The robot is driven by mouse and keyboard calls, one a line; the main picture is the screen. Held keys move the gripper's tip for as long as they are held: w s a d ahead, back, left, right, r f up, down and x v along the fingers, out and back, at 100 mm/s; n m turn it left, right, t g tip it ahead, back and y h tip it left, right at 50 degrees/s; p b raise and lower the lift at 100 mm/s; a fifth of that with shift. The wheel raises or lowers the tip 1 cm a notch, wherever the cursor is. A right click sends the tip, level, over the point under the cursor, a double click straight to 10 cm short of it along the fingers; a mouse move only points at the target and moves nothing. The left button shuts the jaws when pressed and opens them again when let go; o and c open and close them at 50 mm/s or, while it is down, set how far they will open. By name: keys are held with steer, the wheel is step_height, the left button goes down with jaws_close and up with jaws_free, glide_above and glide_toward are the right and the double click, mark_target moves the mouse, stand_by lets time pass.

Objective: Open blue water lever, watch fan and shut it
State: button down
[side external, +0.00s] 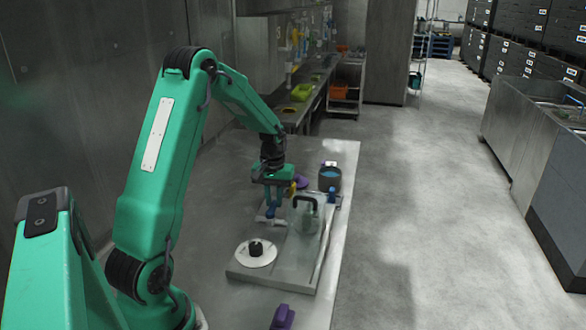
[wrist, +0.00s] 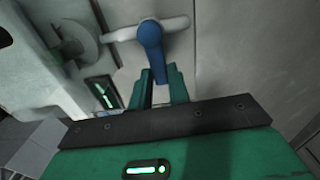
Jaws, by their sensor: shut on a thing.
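The blue water lever (wrist: 151,38) is on a light grey pipe fitting in the wrist view, its handle pointing down toward my gripper. My gripper (wrist: 161,82) is shut on the lower end of the blue lever, one green finger on each side. In the side external view, my gripper (side external: 272,203) is low over the grey rig, with a bit of the blue lever (side external: 271,212) just below it. A clear housing (side external: 308,216) with a black handle stands right of my gripper. I cannot make out the fan clearly.
A white disc (side external: 256,252) with a black knob lies at the rig's front left. A purple object (side external: 282,317) is at the table's front. Bare table (side external: 215,205) lies left of the rig.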

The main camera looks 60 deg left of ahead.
mark_target(275, 204)
steer(key=shift+w+d+m, duration=0.15)
steer(key=shift+m, duration=0.25)
steer(key=c, duration=1.3)
jaws_free()
steer(key=shift+r, duration=3.9)
steer(key=shift+r, duration=0.1)
steer(key=s+d+r+m+t, duration=0.4)
steer(key=d+r, duration=0.6)
steer(key=d, duration=0.5)
steer(key=s+d+m, duration=0.1)
steer(key=s+d, duration=0.2)
steer(key=s, duration=0.1)
steer(key=s+d+m+t, duration=0.1)
steer(key=s+d+m, duration=0.1)
steer(key=s+d, duration=0.1)
steer(key=s+d+r+m, duration=0.1)
steer(key=s+d, duration=0.2)
steer(key=s, duration=0.2)
steer(key=shift+d+r+m+t, duration=0.1)
steer(key=shift+d+m+t, duration=0.2)
steer(key=shift+d+m, duration=0.1)
